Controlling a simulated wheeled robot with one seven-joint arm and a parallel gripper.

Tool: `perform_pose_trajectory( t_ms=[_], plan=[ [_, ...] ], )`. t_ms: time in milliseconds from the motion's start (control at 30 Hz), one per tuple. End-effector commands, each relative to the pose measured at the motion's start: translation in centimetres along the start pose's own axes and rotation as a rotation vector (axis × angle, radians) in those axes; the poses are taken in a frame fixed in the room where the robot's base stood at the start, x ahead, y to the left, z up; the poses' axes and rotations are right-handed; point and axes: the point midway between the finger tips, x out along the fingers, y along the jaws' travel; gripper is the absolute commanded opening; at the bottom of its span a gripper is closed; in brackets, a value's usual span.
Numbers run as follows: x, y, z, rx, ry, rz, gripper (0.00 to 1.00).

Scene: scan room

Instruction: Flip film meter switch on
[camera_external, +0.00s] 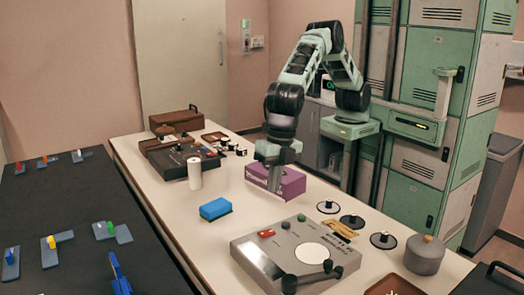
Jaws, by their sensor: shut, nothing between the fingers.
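A grey flat device (280,262) with a white round disc, a red part (266,233) and black levers stands at the front of the light table. I cannot tell for sure whether it is the film meter. A dark device with small knobs (183,160) stands farther back on the left; its labels are too small to read. My gripper (275,186) points down at the purple box (290,183), its fingers together and empty. It overlaps the box in this view, and I cannot tell whether it touches. No switch position is readable.
A blue block (215,209) and a white roll (195,174) stand left of my gripper. Several dark discs (351,221) and a grey lidded pot (424,254) are at the right. A brown tray (394,287) is at the front edge. A black table (150,269) with small coloured switches is at the left.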

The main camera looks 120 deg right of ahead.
Motion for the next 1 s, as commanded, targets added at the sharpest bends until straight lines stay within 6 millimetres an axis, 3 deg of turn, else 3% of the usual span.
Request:
perform_pose_trajectory(
  t_ms=[233, 567, 1000],
  plan=[
    [-2.1, 0.0, 0.0, 0.000, -0.001, -0.001, 0.00],
    [-2.3, 0.0, 0.0, 0.000, -0.001, -0.001, 0.00],
    [-2.5, 1.5, -0.1, 0.000, 0.000, 0.002, 0.00]
  ],
)
